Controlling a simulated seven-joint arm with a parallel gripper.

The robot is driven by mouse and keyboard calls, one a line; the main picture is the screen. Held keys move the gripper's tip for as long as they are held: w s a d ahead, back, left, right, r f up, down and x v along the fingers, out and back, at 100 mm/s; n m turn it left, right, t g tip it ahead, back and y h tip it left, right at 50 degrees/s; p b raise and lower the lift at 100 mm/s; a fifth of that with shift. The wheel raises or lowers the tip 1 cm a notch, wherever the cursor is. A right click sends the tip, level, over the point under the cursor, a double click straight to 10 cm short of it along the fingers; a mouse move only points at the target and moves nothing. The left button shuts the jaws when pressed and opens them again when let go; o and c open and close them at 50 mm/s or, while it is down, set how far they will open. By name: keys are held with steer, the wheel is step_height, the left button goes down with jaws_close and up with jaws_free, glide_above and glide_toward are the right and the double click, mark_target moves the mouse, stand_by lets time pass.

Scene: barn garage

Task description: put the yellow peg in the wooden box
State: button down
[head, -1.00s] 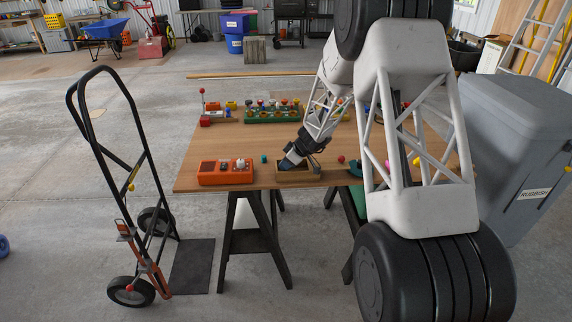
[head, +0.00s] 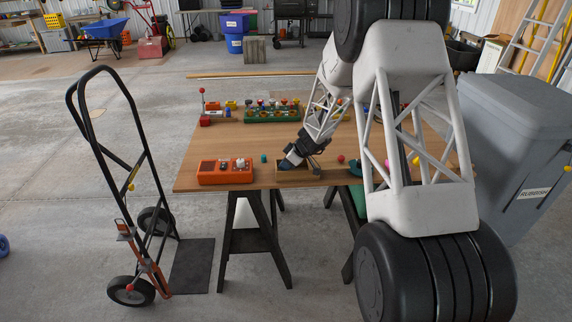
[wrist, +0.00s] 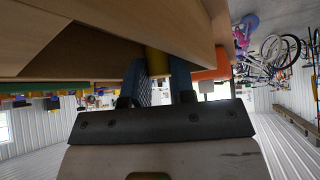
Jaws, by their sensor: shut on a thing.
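The wooden box (head: 297,175) stands at the table's front edge in the head view. It fills the top of the wrist view as pale wooden walls (wrist: 190,22). My gripper (wrist: 168,75) is shut on the yellow peg (wrist: 157,62), which shows between the two blue fingers. In the head view my gripper (head: 290,163) is tilted down at the box's left part, and the peg cannot be made out there. The peg's far end is hidden by wood in the wrist view, so I cannot tell how deep it sits.
A teal piece (head: 264,158) and a red ball (head: 341,159) lie nearby on the table (head: 240,147). A green block with several coloured pegs (head: 262,117) is at the back.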

steer(key=c, duration=1.3)
jaws_free()
steer(key=shift+s+a+f, duration=0.1)
steer(key=shift+s+f, duration=0.05)
steer(key=shift+f, duration=0.55)
steer(key=shift+c, duration=0.2)
steer(key=shift+o, duration=0.2)
steer(key=shift+r, duration=0.15)
steer(key=shift+r, duration=0.1)
steer(key=shift+r, duration=0.8)
steer(key=v, duration=1.1)
steer(key=shift+d+r, duration=0.25)
steer(key=shift+r, duration=0.05)
